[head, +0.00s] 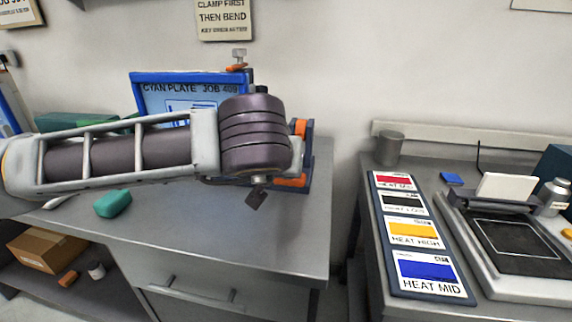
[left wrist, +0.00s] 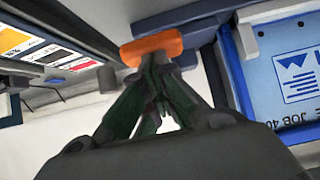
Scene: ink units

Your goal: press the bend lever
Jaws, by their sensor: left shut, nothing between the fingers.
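In the left wrist view, my left gripper (left wrist: 157,62) is shut and empty, its fingertips at the lower edge of an orange bar (left wrist: 152,46). I cannot tell whether they touch it. The bar, apparently the bend lever's grip, sits at the end of a grey-blue arm. In the head view, my left arm crosses in front of the bending unit, hiding the gripper and much of the unit. Orange parts (head: 299,127) on a blue bracket (head: 308,155) show just right of my wrist. The blue-framed cyan plate panel (head: 160,80) stands behind my arm. My right gripper is not in view.
An orange-and-metal clamp knob (head: 237,66) tops the panel. A green block (head: 112,204) lies on the grey bench (head: 240,240). Across a gap, the right bench holds a heat-label board (head: 425,292), a grey cup (head: 389,148) and a flat press (head: 515,285).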

